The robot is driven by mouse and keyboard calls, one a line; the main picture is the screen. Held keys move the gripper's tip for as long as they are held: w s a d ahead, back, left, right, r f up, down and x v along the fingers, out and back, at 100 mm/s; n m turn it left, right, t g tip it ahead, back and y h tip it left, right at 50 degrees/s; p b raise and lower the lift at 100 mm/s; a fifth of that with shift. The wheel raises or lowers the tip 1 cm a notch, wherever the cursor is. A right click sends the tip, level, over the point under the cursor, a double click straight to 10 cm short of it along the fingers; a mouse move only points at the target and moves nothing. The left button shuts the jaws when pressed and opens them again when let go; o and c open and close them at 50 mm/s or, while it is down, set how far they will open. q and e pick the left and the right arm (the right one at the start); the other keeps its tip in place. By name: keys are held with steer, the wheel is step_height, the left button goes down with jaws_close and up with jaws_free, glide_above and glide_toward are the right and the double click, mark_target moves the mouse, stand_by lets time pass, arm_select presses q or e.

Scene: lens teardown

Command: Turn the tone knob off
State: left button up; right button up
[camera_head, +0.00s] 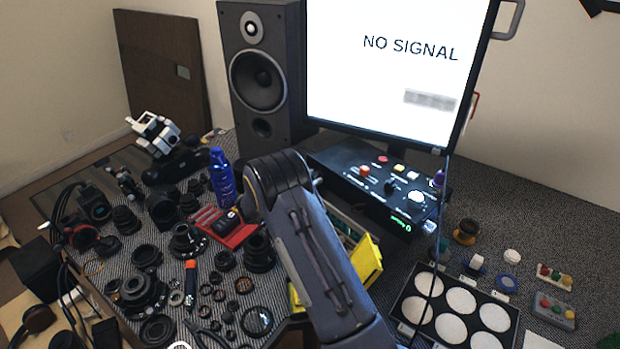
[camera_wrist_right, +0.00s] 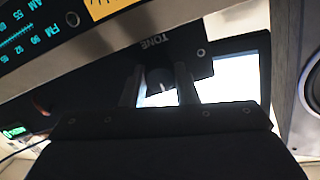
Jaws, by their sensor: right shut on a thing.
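The tone knob (camera_wrist_right: 158,80) is a small dark knob on a dark panel (camera_wrist_right: 100,85) in the right wrist view, below the upside-down word TONE. My right gripper (camera_wrist_right: 158,90) has one finger on each side of the knob and is shut on it. The knob's pointer and setting are too dark to read. In the head view my right arm comes up from the bottom middle and covers the knob. I see no left gripper in either view.
A radio dial (camera_wrist_right: 35,40) shows at the wrist view's upper left. In the head view, a speaker (camera_head: 290,90) and a lit monitor (camera_head: 370,90) stand behind a black control box (camera_head: 345,160). Lens parts crowd the left; a yellow bin (camera_head: 367,262) and a palette (camera_head: 402,275) lie right.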

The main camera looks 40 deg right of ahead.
stand_by(0.5)
steer(key=o, duration=0.7)
steer(key=a, duration=0.2)
steer(key=a+b, duration=0.1)
steer(key=a, duration=0.4)
steer(key=shift+s+a+r+b, duration=0.35)
steer(key=shift+a+r, duration=0.05)
